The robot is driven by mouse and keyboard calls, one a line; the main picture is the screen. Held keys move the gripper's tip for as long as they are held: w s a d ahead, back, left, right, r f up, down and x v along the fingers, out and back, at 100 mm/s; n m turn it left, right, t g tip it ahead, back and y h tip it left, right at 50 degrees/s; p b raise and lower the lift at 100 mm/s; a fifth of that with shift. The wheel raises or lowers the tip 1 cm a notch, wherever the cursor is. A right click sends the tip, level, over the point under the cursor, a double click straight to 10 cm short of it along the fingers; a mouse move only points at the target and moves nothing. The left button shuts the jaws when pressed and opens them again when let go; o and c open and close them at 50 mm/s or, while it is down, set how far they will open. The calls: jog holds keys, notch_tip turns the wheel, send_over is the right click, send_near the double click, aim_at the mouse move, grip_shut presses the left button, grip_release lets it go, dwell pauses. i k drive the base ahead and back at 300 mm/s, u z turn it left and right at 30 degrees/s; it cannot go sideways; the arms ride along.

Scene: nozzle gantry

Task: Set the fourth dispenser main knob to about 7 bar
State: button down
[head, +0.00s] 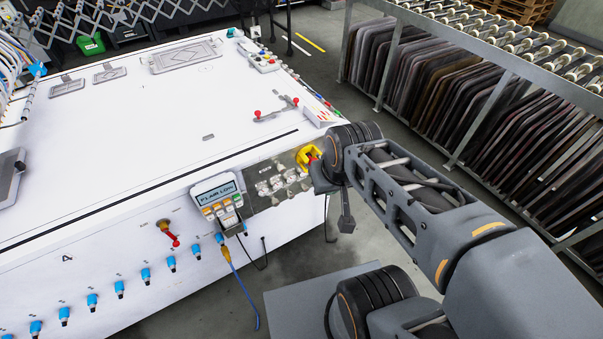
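A row of several small blue knobs runs along the front face of the white machine (110,160). Some of them are a knob at the lower left (64,315), one in the middle (119,288) and one further right (171,263). Their labels are too small to read, so I cannot tell which is the fourth dispenser main knob or its setting. My gripper (346,222) hangs at the machine's right front corner, right of the knobs and apart from them. My arm partly hides it, and its fingers cannot be made out.
A red-handled valve (170,234) sticks out above the knobs. A grey control box with a display (217,193) and a button panel with a yellow-backed red switch (308,156) sit at the front edge. A rack of dark panels (450,110) stands right. Grey floor lies in front.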

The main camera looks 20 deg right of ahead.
aim_at(281, 170)
jog(key=z, duration=2.05)
jog(key=k, duration=0.35)
jog(key=u, duration=2.8)
